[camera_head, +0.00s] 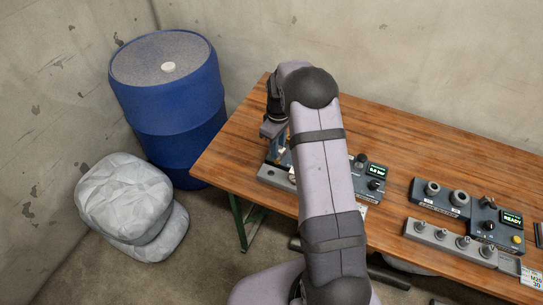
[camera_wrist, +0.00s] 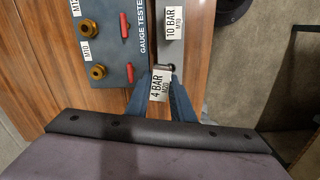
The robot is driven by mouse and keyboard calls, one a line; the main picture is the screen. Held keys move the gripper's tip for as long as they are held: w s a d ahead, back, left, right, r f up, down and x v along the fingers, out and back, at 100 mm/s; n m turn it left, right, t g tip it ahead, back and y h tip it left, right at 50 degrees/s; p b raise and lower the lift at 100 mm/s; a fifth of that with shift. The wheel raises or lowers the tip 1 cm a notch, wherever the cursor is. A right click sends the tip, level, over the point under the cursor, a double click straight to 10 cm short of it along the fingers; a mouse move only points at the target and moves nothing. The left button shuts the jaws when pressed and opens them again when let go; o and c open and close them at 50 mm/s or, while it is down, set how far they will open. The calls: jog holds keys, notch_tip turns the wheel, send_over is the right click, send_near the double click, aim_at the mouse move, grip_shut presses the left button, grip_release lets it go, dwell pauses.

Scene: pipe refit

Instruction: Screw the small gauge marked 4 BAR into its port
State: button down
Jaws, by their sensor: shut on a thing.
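In the wrist view, my gripper (camera_wrist: 160,76) has two blue fingers converging on either side of a white tag (camera_wrist: 159,86) that reads 4 BAR. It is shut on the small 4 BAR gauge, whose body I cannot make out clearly. The fingers are at the near end of the grey rack (camera_wrist: 169,48). Beside it on the left is the gauge tester (camera_wrist: 109,45), with brass ports (camera_wrist: 98,72) and red levers (camera_wrist: 130,73). One port label reads M10. In the head view, my arm hides the fingers and gauge; the tester's display (camera_head: 375,170) shows.
The wooden table (camera_head: 400,140) also holds a second device (camera_head: 492,222) reading READY and a grey rack (camera_head: 450,240) of several fittings on the right. A blue drum (camera_head: 172,100) and wrapped white bundles (camera_head: 125,200) stand left of the table. The table's back strip is clear.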

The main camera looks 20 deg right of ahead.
jog(key=s+d+r+m, duration=0.1)
jog(key=d+r+m, duration=0.1)
jog(key=d+m, duration=0.6)
jog(key=s+d+r+m+p, duration=0.1)
jog(key=d+r+m, duration=0.1)
jog(key=d+m, duration=0.6)
jog(key=d, duration=0.7)
jog(key=shift+f, duration=0.15)
jog(key=shift+f+b, duration=1.35)
jog(key=shift+f, duration=0.55)
jog(key=shift+f+b, duration=0.85)
jog(key=shift+f, duration=0.8)
dwell(1.9)
